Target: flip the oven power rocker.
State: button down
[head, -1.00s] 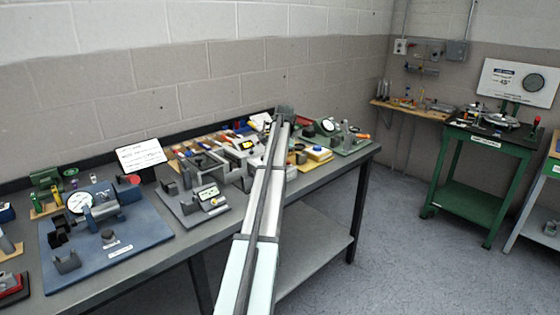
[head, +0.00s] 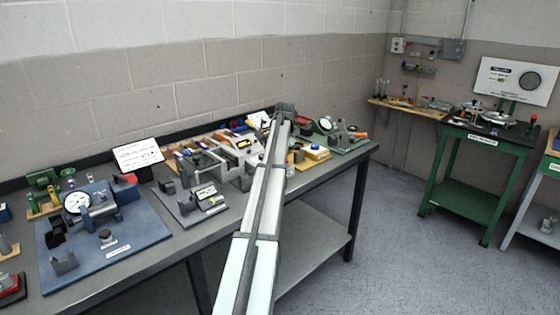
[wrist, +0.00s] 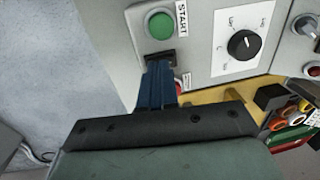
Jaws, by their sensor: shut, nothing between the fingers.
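In the wrist view, a grey control box carries a black rocker (wrist: 161,57) just below a green START button (wrist: 160,25). My gripper (wrist: 159,66) has its blue fingers together and empty, with the tips at the lower edge of the rocker. They cover part of it, and I cannot tell whether they touch it or which way it is tipped. No label for the rocker is readable. In the head view, the end of my arm (head: 285,109) is over the far part of the bench, and the fingers are hidden there.
A black dial (wrist: 242,44) on a white plate sits right of the rocker. A red button (wrist: 178,87) is partly behind the fingers. Coloured terminals (wrist: 290,115) lie at the right. The bench (head: 215,232) is crowded with fixtures; the floor is clear.

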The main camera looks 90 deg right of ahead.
notch_tip(320, 180, up, 13)
jog(key=s+a, duration=0.1)
jog(key=shift+r, duration=0.15)
jog(key=shift+s+a, duration=0.1)
dwell(0.3)
jog(key=shift+w+d, duration=0.5)
jog(key=shift+d, duration=0.05)
jog(key=f, duration=0.9)
jog(key=w+d+f, duration=0.1)
jog(key=f, duration=0.4)
jog(key=shift+w+d, duration=0.1)
jog(key=shift+f, duration=0.15)
